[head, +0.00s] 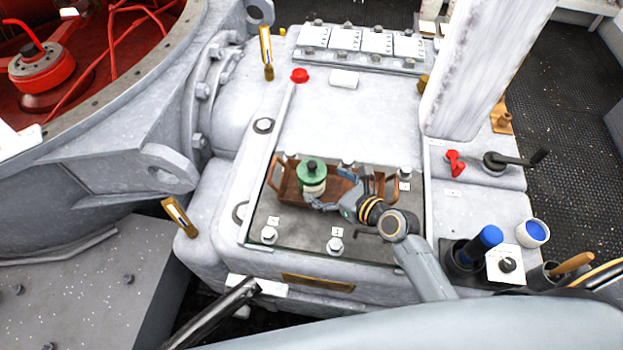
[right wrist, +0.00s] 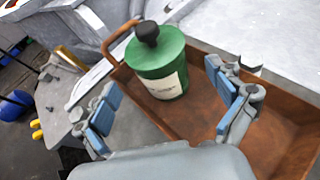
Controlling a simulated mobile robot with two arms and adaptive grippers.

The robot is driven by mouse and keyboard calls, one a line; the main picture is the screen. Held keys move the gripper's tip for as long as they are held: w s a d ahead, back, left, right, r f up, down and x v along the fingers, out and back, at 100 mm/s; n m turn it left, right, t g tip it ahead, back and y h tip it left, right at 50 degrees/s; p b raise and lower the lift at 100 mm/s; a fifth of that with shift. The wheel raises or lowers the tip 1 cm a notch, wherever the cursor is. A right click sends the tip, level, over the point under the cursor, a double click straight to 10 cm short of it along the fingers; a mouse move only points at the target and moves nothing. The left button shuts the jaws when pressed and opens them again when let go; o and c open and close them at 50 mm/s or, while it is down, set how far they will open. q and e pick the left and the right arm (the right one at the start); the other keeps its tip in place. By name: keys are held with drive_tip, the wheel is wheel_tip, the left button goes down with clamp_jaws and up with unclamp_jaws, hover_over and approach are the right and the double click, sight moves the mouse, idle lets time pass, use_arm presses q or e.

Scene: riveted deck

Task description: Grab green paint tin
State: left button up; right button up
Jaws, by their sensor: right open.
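The green paint tin (head: 312,175), with a black knob on its lid and a pale label, stands upright in a brown tray (head: 288,194) on the grey machine housing. In the right wrist view the tin (right wrist: 160,68) stands just beyond and between the blue-padded fingertips. My right gripper (head: 333,194) is open and empty, to the right of the tin and over the tray. In the wrist view the gripper (right wrist: 163,105) shows a finger on each side, with no clear contact. My left gripper is not in view.
The tray has raised end handles, and white-tagged bolts (head: 336,245) stand around it. A red knob (head: 300,75) and a white block lie behind. At right are a red valve handle (head: 455,162), a blue-topped cylinder (head: 490,237) and a cup of blue paint (head: 532,233).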

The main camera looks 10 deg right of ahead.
sight(316, 176)
drive_tip(key=shift+w+a+r, duration=0.1)
drive_tip(key=shift+w+a, duration=0.1)
drive_tip(key=shift+w, duration=0.15)
drive_tip(key=x, duration=0.4)
drive_tip(key=shift+w+a+r, duration=0.1)
drive_tip(key=shift+w+a, duration=0.1)
drive_tip(key=shift+w, duration=0.15)
drive_tip(key=shift+s, duration=0.1)
drive_tip(key=c, duration=1.7)
drive_tip(key=shift+r, duration=0.15)
drive_tip(key=shift+c, duration=1)
